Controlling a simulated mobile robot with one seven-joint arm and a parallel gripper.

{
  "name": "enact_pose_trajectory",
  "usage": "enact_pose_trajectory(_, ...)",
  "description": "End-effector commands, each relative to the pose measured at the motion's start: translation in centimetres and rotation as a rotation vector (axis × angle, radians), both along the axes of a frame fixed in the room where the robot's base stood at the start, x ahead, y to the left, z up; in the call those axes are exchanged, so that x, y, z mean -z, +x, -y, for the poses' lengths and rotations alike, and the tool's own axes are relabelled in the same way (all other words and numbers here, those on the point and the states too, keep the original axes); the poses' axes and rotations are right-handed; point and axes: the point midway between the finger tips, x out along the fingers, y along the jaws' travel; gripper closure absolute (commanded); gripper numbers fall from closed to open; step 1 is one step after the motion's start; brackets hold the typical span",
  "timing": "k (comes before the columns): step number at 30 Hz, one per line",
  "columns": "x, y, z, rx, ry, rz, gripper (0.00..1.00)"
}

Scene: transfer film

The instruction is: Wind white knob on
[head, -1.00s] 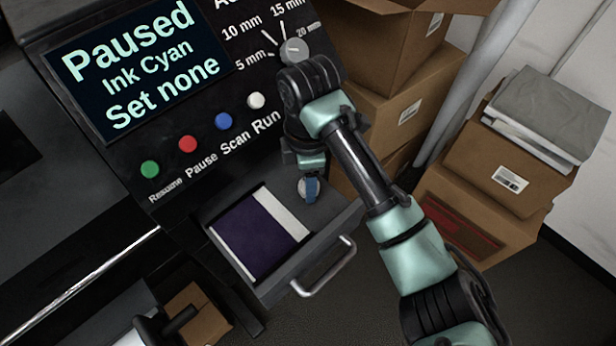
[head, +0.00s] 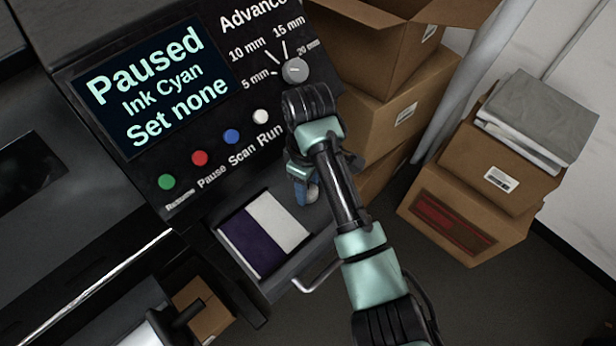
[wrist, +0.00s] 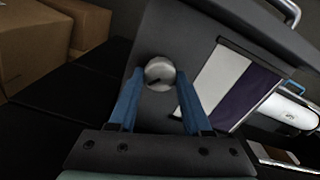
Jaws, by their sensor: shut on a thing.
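The white knob (wrist: 160,73) is a round, pale knob with a dark mark on its face, on the dark machine. In the wrist view it sits between the two blue fingers of my gripper (wrist: 162,98), which is shut on it. In the head view my gripper (head: 306,190) is beside the tray, and the knob (head: 313,193) is partly hidden by a finger. A film window (head: 262,235) beside the knob shows a white band and a purple band. The screen (head: 155,90) reads "Paused", "Ink Cyan", "Set none".
A grey dial (head: 295,70) is marked 5 to 20 mm under "Advance". Green (head: 166,181), red (head: 199,158), blue (head: 231,136) and white (head: 260,116) buttons are labelled Resume, Pause, Scan and Run. A metal handle (head: 318,275) sticks out in front. Cardboard boxes (head: 465,215) stand at right.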

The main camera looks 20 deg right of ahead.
Motion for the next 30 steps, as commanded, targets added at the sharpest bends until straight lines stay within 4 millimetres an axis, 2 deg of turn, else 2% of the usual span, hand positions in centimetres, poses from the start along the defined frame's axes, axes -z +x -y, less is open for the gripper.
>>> enact_pose_trajectory(18, -0.24, 0.02, -0.06, 0.558, 0.001, -0.003, 1.0)
enact_pose_trajectory(30, -0.13, 0.07, 0.09, 0.767, -0.001, 0.0, 1.0)
